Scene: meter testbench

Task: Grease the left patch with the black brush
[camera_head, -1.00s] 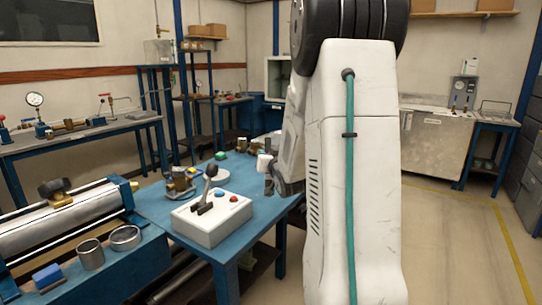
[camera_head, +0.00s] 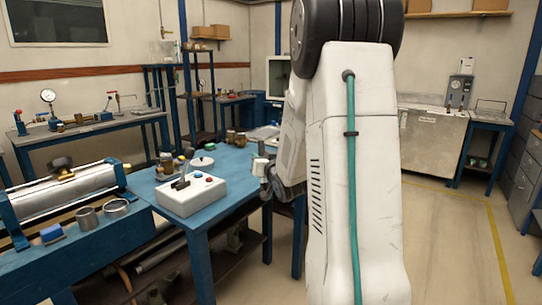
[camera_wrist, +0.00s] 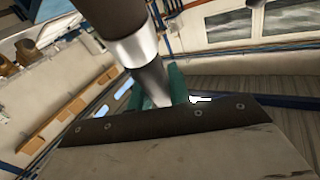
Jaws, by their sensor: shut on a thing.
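My gripper (camera_head: 268,186) shows in the head view beside the right edge of the blue workbench (camera_head: 222,212), partly hidden by my arm. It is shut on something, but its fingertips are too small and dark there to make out. In the wrist view a dark round handle with a silver collar (camera_wrist: 137,47) runs from the top down to the middle. It looks like the black brush, but I cannot see its bristles. A teal part (camera_wrist: 178,84) shows behind the silver end. I cannot make out the left patch in either view.
On the workbench are a white control box (camera_head: 190,196) with a lever and buttons, and a round white-topped pot (camera_head: 202,164). A rig with a shiny cylinder (camera_head: 70,192) stands at the left, with metal rings (camera_head: 87,219) and a blue block (camera_head: 52,233). Floor is clear at right.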

